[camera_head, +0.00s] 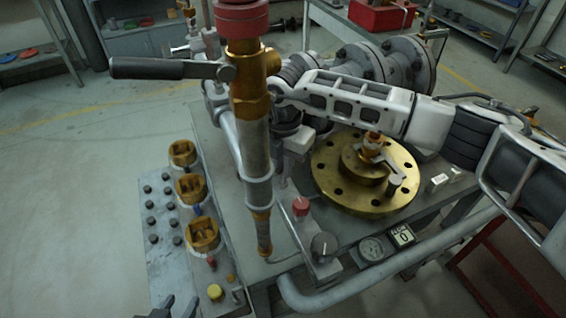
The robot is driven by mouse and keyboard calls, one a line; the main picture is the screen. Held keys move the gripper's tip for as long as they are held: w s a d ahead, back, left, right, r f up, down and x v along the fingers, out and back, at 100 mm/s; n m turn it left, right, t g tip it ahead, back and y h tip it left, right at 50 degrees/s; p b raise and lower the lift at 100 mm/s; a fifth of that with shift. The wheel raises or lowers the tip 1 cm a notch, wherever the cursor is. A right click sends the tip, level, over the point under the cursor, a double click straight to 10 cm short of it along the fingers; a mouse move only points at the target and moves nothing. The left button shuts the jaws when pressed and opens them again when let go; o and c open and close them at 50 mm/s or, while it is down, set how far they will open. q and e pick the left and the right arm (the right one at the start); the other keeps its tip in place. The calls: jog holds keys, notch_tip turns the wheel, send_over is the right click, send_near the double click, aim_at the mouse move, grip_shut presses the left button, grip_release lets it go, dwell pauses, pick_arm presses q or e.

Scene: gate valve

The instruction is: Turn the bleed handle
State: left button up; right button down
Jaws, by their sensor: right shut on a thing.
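A brass valve (248,88) with a red top and a long black lever handle (160,68) pointing left stands on an upright grey pipe (251,150). I cannot tell whether this lever is the bleed handle. My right arm reaches in from the right, and its wrist bends down behind the pipe. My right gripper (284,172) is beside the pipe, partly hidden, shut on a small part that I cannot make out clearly. It is clear of the black lever. My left gripper (177,307) shows only as two dark, spread fingertips at the bottom edge, apart from the valve.
A round brass flange (335,190) lies on the bench right of the pipe. A panel with several brass fittings (191,187) is at left. The floor at far left is clear.

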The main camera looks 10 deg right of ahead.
jog(key=m, duration=0.3)
jog(key=shift+r+m, duration=0.1)
jog(key=shift+m, duration=0.2)
jog(key=shift+m+p, duration=0.5)
jog(key=shift+m, duration=1.3)
jog(key=c, duration=1.5)
grip_release()
notch_tip(320, 180, up, 16)
jog(key=b, duration=0.2)
